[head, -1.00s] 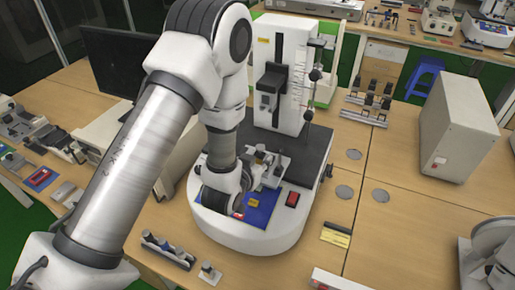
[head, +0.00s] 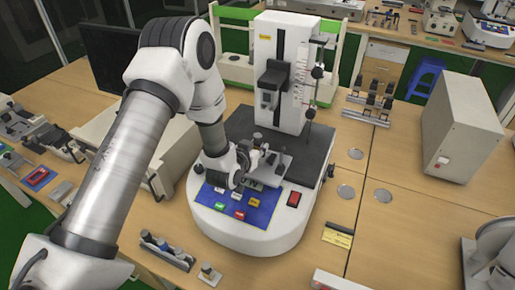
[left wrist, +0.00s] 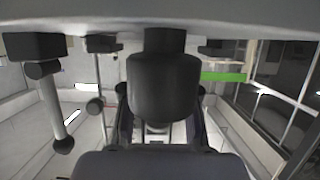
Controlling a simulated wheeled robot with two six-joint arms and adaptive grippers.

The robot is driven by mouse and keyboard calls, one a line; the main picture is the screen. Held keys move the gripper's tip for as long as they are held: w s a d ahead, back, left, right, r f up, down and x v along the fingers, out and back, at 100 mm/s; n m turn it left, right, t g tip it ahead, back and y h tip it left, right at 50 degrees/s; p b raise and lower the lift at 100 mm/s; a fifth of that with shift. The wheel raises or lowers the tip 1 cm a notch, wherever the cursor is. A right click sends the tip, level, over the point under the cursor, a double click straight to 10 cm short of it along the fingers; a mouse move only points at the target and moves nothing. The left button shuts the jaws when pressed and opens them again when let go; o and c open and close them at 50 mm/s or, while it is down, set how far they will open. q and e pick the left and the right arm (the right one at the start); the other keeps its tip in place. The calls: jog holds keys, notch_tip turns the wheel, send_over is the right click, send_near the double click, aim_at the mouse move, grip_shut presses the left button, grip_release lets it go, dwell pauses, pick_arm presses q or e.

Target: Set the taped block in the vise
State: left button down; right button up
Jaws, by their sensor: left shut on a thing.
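My left gripper (head: 256,163) is low over the testing machine's base, just behind the blue panel and at the vise. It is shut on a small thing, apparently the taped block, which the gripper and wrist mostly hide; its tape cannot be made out. The grey metal vise (head: 276,168) sits on the dark plate beside the gripper, partly covered by it. I cannot tell whether the block touches the vise. In the left wrist view a dark rounded machine part (left wrist: 163,88) fills the middle and hides much behind it. My right gripper is not in view.
The white testing machine's column (head: 293,80) stands behind the vise, with a black head (head: 271,82) above it. The blue button panel (head: 236,205) and red switch (head: 293,199) are in front. A grey box (head: 462,130) stands right; the table between is mostly clear.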

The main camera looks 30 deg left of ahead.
pick_arm(q)
jog(key=c, duration=0.9)
grip_release()
jog(key=shift+o, duration=0.2)
jog(key=shift+r, duration=0.1)
jog(key=shift+s, duration=0.35)
jog(key=b+v, duration=0.2)
jog(key=v, duration=0.9)
jog(key=shift+s+r+b, duration=0.15)
jog(key=shift+r+b, duration=0.1)
jog(key=shift+b, duration=0.1)
